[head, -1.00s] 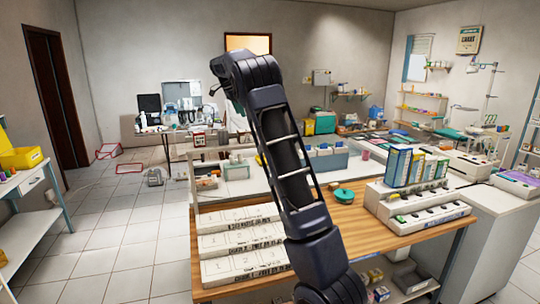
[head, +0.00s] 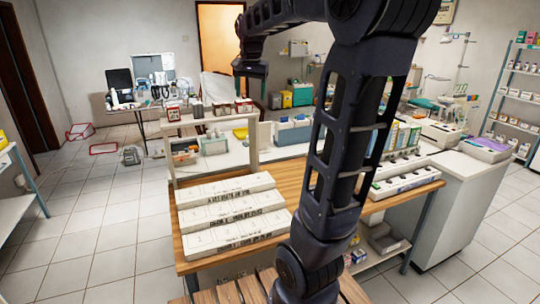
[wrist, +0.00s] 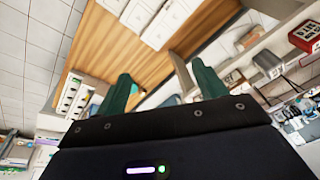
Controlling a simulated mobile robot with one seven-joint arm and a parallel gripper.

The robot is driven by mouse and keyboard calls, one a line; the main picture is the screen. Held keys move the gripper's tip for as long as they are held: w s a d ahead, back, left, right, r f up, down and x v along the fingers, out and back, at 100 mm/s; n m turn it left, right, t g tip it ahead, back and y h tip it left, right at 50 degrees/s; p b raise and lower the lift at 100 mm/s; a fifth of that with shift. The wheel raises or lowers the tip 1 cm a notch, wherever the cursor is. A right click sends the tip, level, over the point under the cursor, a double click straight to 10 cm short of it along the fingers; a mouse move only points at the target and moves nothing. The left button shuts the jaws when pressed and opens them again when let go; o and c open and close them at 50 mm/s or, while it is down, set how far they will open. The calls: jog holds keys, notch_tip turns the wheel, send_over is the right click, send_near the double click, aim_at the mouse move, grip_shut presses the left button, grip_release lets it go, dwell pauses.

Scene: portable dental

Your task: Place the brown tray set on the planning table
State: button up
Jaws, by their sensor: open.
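My gripper (head: 250,74) hangs at the upper middle of the head view, above the far side of the wooden-topped table (head: 285,180). In the wrist view my gripper (wrist: 163,78) has its two green fingers wide apart, with nothing between them. I cannot make out a brown tray set for certain. Brown slats (head: 228,292) show at the bottom edge of the head view, partly cut off and behind my arm. I cannot tell whether they belong to it, nor which table is the planning table.
White lettered trays (head: 228,215) stand in rows on the table's left part. A long white holder (head: 405,178) sits on its right. A raised white shelf (head: 210,121) and a blue-grey bin (head: 293,132) stand behind.

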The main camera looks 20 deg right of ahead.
jog(key=s+f+n, duration=0.2)
jog(key=s+f, duration=0.2)
jog(key=s, duration=0.3)
jog(key=s+a+f+n+t, duration=0.1)
jog(key=s+f+n, duration=0.1)
jog(key=s+f, duration=0.3)
jog(key=s+a+f+n+t, duration=0.1)
jog(key=s+f+n, duration=0.2)
jog(key=s, duration=0.8)
jog(key=shift+s+a+f, duration=0.15)
jog(key=shift+a+f, duration=0.1)
jog(key=shift+f, duration=0.4)
